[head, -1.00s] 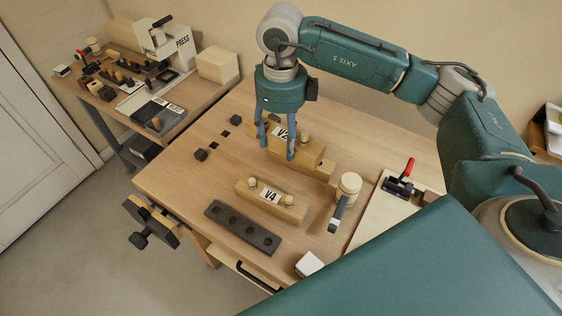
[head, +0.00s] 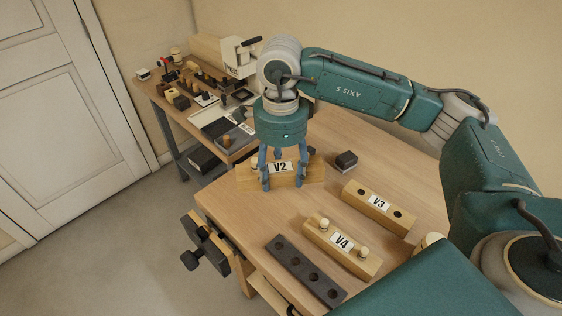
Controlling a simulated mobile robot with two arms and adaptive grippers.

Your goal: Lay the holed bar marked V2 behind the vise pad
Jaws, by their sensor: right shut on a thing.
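The wooden bar marked V2 (head: 281,183) is held upright by my right gripper (head: 267,183), with its label facing the camera. A light peg shows near its left end; its other holes are hard to make out. The bar is over the left part of the bench; I cannot tell whether it touches the top. The vise (head: 207,243), with wooden and dark jaws and a dark handle, is on the bench's front left edge, nearer the camera than V2. I cannot single out its pad. My left gripper is not in view.
Bar V3 (head: 378,207) has two open holes. Bar V4 (head: 342,247) carries two pegs. A dark holed bar (head: 305,271) lies in front of V4. A black block (head: 345,161) stands right of V2. A second bench with a press (head: 240,57) is behind at the left.

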